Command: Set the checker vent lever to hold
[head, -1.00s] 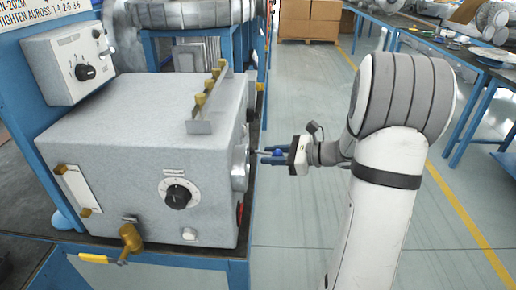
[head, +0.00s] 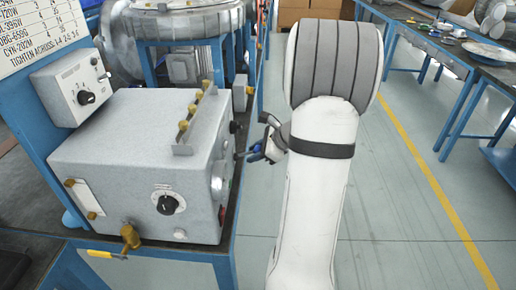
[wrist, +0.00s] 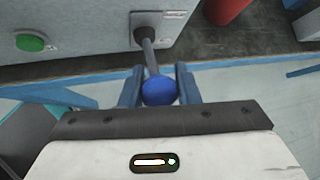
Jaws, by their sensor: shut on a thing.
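The grey box (head: 135,150) stands on the bench at the left. A lever with a grey stem (wrist: 148,55) and a round blue knob (wrist: 159,90) sticks out from a dark mount on a grey face in the wrist view. A small label is beside the mount, too blurred to read. My gripper (wrist: 159,85) has its two blue fingers on either side of the knob and is shut on it. In the head view my gripper (head: 250,153) is just right of the box's right side, partly hidden by my arm; the lever is hard to make out there.
A green button (wrist: 30,42) is left of the lever. A red cylinder (wrist: 228,9) is beyond it. The box front has a black dial (head: 167,204) and a brass valve with a yellow handle (head: 103,254). The floor right of my arm is clear.

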